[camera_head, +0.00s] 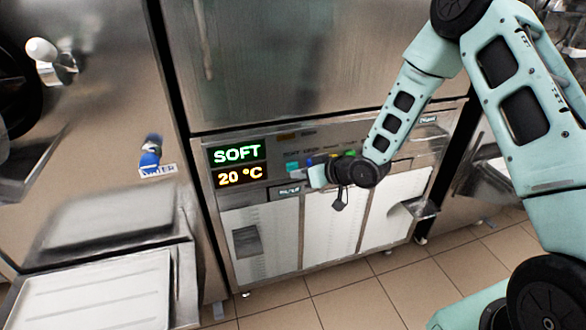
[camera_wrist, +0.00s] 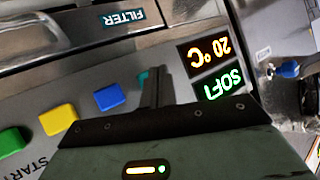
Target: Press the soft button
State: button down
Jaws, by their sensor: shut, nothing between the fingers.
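The freezer's control panel carries a row of coloured buttons. The teal button (camera_head: 292,167) is at the left end, nearest the display; the small lettering above it is hard to read. In the wrist view the teal button (camera_wrist: 143,76) is mostly hidden behind the fingers. My gripper (camera_head: 316,176) is shut and empty, just right of and below the teal button in the head view. In the wrist view my gripper (camera_wrist: 158,72) points at the panel over this button; I cannot tell whether it touches. The display (camera_head: 238,164) reads SOFT in green and 20 °C in orange.
A FILTER label (camera_wrist: 130,15) is on a drawer front below the panel. A steel machine with a tray (camera_head: 95,290) stands on the left.

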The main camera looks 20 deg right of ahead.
jog(key=shift+s, duration=0.1)
jog(key=s, duration=0.5)
dwell(0.6)
dwell(0.6)
jog(key=s+a+r+n+g+h+p, duration=0.1)
jog(key=s+a+r+g+h+p, duration=0.25)
jog(key=s+r, duration=0.65)
jog(key=s+a+r+n+g+h+p, duration=0.15)
jog(key=s+a+r+g+p, duration=0.25)
jog(key=s+r, duration=0.5)
jog(key=s+r+g+h+p, duration=0.2)
jog(key=s+r, duration=0.4)
jog(key=s, duration=0.6)
jog(key=shift+s+d, duration=0.25)
